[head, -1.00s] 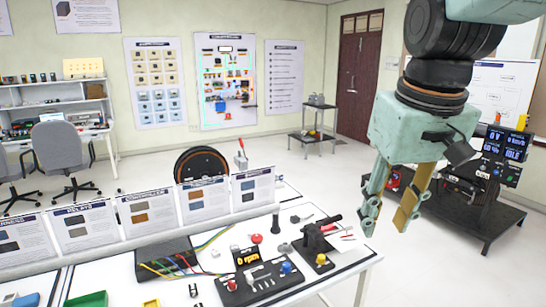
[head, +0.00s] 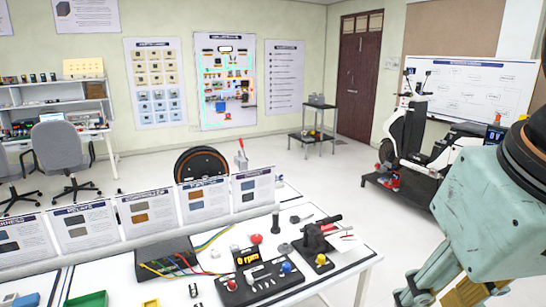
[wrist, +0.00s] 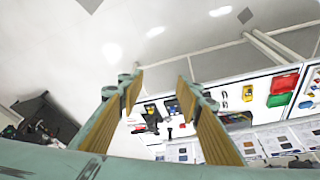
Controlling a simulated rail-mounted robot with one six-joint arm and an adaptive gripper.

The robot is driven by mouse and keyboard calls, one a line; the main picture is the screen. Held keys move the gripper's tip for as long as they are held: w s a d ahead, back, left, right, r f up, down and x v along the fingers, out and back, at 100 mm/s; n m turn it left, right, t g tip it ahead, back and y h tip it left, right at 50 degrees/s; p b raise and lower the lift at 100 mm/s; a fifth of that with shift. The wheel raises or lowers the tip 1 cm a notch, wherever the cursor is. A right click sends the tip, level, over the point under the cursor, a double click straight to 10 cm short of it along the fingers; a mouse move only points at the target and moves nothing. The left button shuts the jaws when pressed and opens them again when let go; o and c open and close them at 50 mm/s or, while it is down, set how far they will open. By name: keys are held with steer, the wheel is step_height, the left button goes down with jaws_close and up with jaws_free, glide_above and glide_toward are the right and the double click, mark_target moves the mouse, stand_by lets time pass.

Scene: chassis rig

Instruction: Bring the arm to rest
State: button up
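My gripper (head: 430,294) is at the lower right of the head view, beside the right end of the workbench (head: 352,262), with its fingertips partly cut off by the lower edge. In the wrist view my gripper (wrist: 158,84) shows two fingers with yellow-brown pads spread apart. Nothing is between them, so it is open and empty. The bench with its parts shows beyond the fingers in the wrist view.
The bench carries a black control box with a display (head: 250,270), a lever device (head: 318,236) and a row of upright cards. A scooter (head: 410,140) stands on a dark platform behind my arm. Open floor lies between bench and platform.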

steer(key=shift+s+f, duration=0.25)
steer(key=shift+s, duration=0.45)
steer(key=shift+s+f, duration=0.25)
steer(key=shift+s, duration=0.4)
